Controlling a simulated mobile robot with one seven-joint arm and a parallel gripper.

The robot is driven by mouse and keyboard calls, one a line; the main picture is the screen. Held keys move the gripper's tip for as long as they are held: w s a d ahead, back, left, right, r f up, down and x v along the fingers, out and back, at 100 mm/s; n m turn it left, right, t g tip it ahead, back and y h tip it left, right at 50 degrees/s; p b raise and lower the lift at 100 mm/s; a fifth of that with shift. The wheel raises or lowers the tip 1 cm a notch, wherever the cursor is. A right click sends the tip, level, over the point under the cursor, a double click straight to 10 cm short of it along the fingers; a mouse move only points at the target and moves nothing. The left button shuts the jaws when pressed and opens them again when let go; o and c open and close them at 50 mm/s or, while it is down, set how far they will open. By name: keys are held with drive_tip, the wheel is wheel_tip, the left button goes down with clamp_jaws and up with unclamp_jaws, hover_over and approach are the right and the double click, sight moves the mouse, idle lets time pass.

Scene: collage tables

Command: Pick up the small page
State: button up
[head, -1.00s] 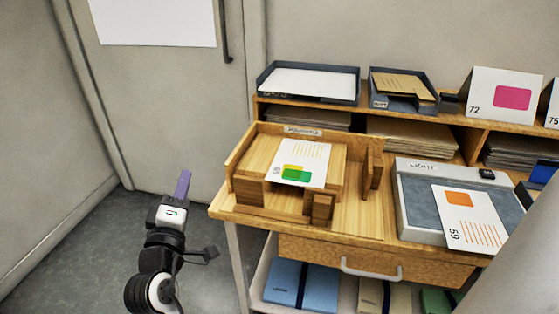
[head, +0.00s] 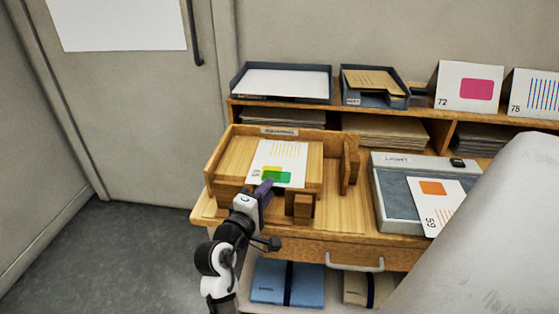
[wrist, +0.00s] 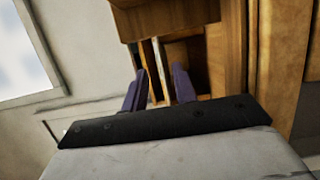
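A small white page (head: 277,160) with yellow lines and yellow and green blocks lies in the wooden tray (head: 228,160) on the table. Another white page (head: 432,195), marked 59 with an orange block, lies on the grey light box (head: 385,190). Which one the task means I cannot tell. My gripper (head: 265,188) is at the tray's front, its purple fingertips overlapping the lower left edge of the tray page in the head view; contact cannot be told. In the wrist view the two purple fingers (wrist: 159,88) stand apart with nothing visible held between them, facing wooden parts.
Wooden blocks (head: 302,205) stand at the tray's front and right side. Behind are a shelf with paper trays (head: 281,82) and standing cards (head: 469,84). A drawer with a handle (head: 354,266) is below. Open floor lies left.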

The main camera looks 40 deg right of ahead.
sight(277, 183)
drive_tip(key=x, duration=0.4)
drive_tip(key=shift+s+d+f+p, duration=0.1)
drive_tip(key=shift+d+p, duration=0.3)
drive_tip(key=shift+d, duration=0.05)
clamp_jaws()
